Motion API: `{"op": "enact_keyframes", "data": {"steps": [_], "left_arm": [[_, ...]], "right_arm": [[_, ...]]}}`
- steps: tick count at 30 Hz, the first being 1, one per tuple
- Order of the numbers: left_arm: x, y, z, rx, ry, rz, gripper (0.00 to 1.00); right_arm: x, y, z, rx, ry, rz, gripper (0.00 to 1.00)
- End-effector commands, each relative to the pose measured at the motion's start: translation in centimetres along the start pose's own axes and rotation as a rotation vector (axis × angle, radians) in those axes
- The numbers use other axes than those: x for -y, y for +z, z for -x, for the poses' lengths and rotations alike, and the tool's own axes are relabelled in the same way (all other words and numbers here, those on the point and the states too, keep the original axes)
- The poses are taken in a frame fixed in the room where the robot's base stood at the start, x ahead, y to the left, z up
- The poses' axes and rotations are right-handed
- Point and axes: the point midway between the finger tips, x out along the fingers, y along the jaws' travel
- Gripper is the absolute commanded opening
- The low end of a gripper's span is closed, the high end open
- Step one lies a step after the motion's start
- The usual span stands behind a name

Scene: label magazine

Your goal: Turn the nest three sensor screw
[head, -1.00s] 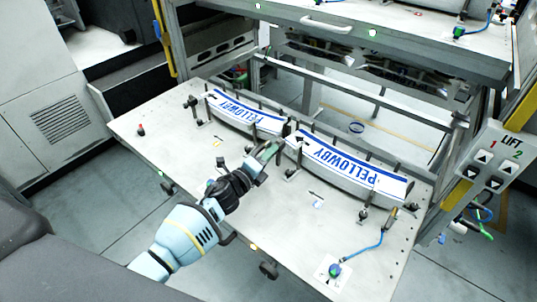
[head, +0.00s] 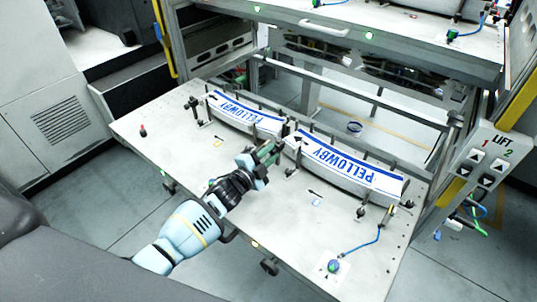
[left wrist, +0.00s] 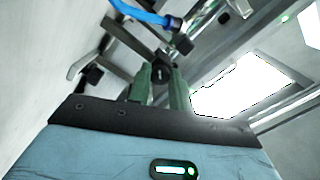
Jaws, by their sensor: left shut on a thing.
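My left gripper (head: 270,152) reaches over the tray table (head: 190,160) to the gap between two curved label stacks. In the left wrist view its two green fingers (left wrist: 161,88) are shut on a small dark round knob (left wrist: 161,73), which I take to be the sensor screw. The fingers hide part of the knob in the head view. The right label stack (head: 345,165) and the left label stack (head: 245,112) both carry blue PELLOWBY print and rest in their nests. My right gripper is not in view.
A blue cable (head: 365,246) runs to a connector on a white plate (head: 332,268) at the table's front right. A small red-topped post (head: 143,130) stands at the left. An upper shelf (head: 350,38) and a LIFT button panel (head: 490,160) bound the back and right.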

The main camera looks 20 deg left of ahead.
Motion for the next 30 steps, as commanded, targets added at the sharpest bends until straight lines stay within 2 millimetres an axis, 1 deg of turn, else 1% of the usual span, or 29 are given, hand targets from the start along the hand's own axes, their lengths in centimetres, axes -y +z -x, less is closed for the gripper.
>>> {"op": "enact_keyframes", "data": {"steps": [9, 23, 24, 25, 26, 30], "left_arm": [[-0.01, -0.02, 0.01, -0.001, 0.000, 0.091, 0.00], [0.00, -0.03, 0.00, -0.001, 0.000, 0.102, 0.00], [0.01, -0.03, 0.00, -0.002, 0.000, 0.102, 0.25], [0.01, -0.03, 0.00, -0.002, 0.000, 0.102, 0.29], [0.01, -0.03, 0.00, -0.001, 0.000, 0.102, 0.30], [0.02, -0.03, -0.01, -0.001, 0.000, 0.101, 0.30]], "right_arm": [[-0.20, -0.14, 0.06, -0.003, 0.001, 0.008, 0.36], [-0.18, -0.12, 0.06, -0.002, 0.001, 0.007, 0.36], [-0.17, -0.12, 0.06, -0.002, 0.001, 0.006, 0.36], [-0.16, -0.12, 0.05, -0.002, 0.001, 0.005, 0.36], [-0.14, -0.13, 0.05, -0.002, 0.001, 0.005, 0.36], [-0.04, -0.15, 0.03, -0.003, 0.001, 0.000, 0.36]]}}
